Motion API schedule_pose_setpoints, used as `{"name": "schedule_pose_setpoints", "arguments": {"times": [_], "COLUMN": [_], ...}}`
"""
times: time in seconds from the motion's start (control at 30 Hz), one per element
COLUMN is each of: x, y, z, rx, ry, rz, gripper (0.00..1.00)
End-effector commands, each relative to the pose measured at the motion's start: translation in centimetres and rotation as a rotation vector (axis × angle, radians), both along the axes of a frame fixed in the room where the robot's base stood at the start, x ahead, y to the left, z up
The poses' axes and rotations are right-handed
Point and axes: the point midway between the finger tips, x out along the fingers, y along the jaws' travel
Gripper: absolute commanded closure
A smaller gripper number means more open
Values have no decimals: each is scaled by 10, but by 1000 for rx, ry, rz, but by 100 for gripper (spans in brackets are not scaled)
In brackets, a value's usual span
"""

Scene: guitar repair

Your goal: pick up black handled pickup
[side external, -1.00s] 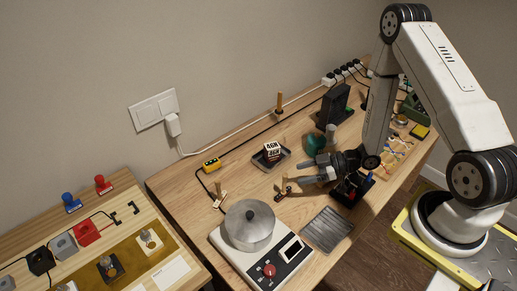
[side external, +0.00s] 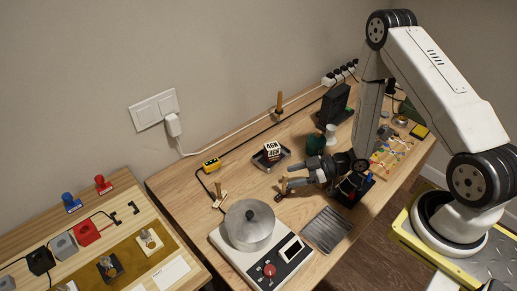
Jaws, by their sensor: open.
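My gripper (side external: 291,174) is open, with its two fingers apart and pointing left over the middle of the workbench. I see nothing between the fingers. On the lower-left board, a black plate with a knob-like handle (side external: 110,267) looks like the black handled pickup, though it is too small to be sure. It is far to the left of my gripper. A similar pale plate with a handle (side external: 150,240) is up and to its right. A small dark piece with a wooden handle (side external: 281,191) is just below my fingertips; I cannot tell whether they touch.
A metal pot (side external: 249,226) on a white hotplate (side external: 224,243) stands between my gripper and the board. A block lies in a dark tray (side external: 264,164). A grey ridged plate (side external: 327,230) is below my gripper. A black block (side external: 40,261) and red block (side external: 86,233) are on the board.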

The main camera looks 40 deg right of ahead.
Motion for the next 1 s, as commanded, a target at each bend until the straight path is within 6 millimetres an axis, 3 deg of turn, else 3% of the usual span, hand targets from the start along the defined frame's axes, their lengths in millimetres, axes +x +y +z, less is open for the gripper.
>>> {"name": "schedule_pose_setpoints", "arguments": {"times": [0.53, 1.0], "x": [31, 34], "y": [30, 32], "z": [-16, -17], "rx": [-2, -3], "ry": [1, 1], "rz": [3, 0], "gripper": [33, 33]}}
